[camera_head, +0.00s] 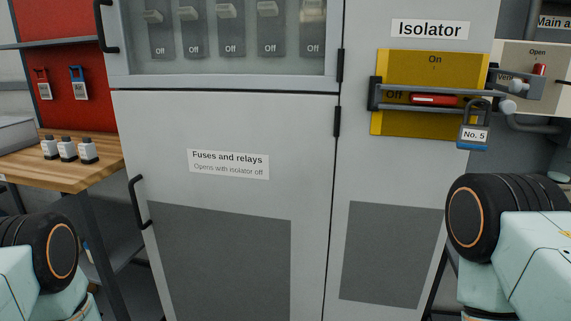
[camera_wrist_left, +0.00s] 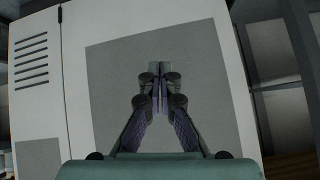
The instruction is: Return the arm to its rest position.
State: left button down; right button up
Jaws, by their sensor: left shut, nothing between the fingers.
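My left gripper (camera_wrist_left: 159,88) shows in the left wrist view with its fingertips together and nothing between them. Behind it is a light cabinet side with a large grey panel (camera_wrist_left: 110,70); I cannot tell the distance between them. In the head view, parts of my two arms show at the lower left and lower right, but neither gripper is in that view. The right gripper is in neither view.
A grey cabinet (camera_head: 230,120) fills the middle, with its "Fuses and relays" door shut. A yellow isolator (camera_head: 430,65) with a blue padlock (camera_head: 474,136) is at the upper right.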

pick_arm(q)
jog(key=s+d+r+n+g+p, duration=0.1)
jog(key=s+r+g, duration=0.1)
jog(key=s, duration=0.9)
jog(key=s+d+r+n+g+y+p, duration=0.1)
jog(key=s+d+r+n+g, duration=0.1)
jog(key=s, duration=0.8)
jog(key=s+d+r+n+g+y+p, duration=0.1)
jog(key=s+g, duration=0.4)
jog(key=s, duration=0.6)
notch_tip(320, 180, up, 3)
jog(key=shift+s+d+f+n, duration=0.2)
jog(key=shift+s+d+n, duration=0.1)
jog(key=shift+d+n, duration=0.15)
